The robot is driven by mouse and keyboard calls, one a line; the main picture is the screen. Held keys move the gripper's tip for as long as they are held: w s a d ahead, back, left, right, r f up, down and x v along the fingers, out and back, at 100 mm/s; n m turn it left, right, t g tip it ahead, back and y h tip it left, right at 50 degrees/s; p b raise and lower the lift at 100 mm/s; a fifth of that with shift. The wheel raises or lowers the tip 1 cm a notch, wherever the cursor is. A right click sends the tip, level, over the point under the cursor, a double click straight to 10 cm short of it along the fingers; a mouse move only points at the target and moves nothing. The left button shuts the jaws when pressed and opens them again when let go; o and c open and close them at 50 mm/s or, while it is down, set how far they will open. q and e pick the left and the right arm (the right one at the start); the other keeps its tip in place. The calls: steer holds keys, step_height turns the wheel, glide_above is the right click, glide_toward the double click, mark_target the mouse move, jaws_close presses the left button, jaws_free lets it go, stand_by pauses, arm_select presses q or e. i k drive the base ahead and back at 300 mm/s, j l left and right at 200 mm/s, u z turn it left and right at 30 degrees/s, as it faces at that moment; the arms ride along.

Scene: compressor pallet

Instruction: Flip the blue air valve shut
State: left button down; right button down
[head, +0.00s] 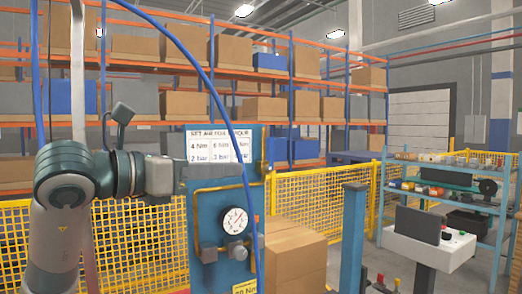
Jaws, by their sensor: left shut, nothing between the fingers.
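A blue upright panel (210,208) stands in the middle of the head view. It carries a round white pressure gauge (234,221), a yellow pipe (212,187) and grey fittings (237,251) below the gauge. I cannot clearly pick out the blue valve lever against the blue panel and hose. My left gripper (178,177) reaches in from the left at the panel's left edge, above and left of the gauge. It is shut and empty; whether it touches the panel cannot be told. My right gripper is out of view.
A blue hose (226,120) arcs down in front of the panel. A sign (218,146) tops the panel. Cardboard boxes (296,255) stand behind it to the right. A yellow mesh fence (325,195), a blue post (352,238) and a blue parts rack (440,160) are further right.

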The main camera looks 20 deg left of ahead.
mark_target(270, 167)
steer(key=i+j, duration=0.6)
steer(key=i, duration=0.25)
